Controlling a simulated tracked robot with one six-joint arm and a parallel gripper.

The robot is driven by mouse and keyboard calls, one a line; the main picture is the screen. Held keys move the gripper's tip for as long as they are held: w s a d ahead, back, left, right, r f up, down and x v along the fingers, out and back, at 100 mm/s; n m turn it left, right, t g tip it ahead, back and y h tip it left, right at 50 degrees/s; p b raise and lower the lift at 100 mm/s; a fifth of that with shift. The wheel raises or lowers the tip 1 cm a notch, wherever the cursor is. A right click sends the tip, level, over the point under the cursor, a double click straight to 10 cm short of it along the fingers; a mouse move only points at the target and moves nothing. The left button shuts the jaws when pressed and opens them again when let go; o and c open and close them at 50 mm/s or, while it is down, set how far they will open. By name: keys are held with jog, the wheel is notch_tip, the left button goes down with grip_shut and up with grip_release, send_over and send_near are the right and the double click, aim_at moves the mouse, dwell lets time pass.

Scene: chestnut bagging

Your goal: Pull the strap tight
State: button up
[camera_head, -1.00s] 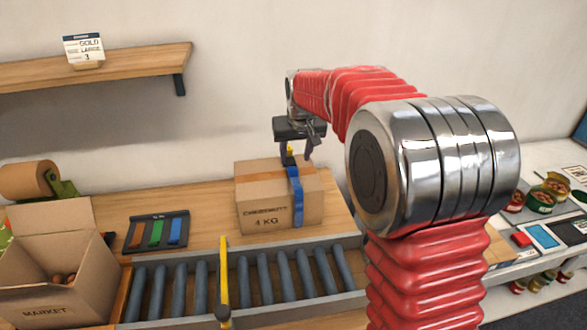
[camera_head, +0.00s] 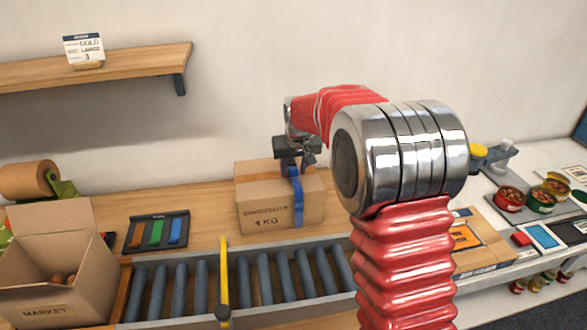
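A closed cardboard box (camera_head: 262,212) marked 4 KG stands on the wooden bench behind the roller conveyor. A blue strap (camera_head: 297,205) runs down its front face, right of the middle, and up to the top edge. My gripper (camera_head: 297,166) points down at the top of the box, where the strap crosses the upper edge. Its fingers are small and dark here. I cannot tell whether they are closed on the strap or only beside it. The strap's far side and any buckle are hidden.
The roller conveyor (camera_head: 175,293) runs in front, crossed by a yellow bar (camera_head: 224,270). An open MARKET carton (camera_head: 45,290) with chestnuts stands at left, near a rack of coloured strips (camera_head: 157,231). A shelf (camera_head: 120,66) hangs above.

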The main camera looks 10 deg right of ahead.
grip_shut()
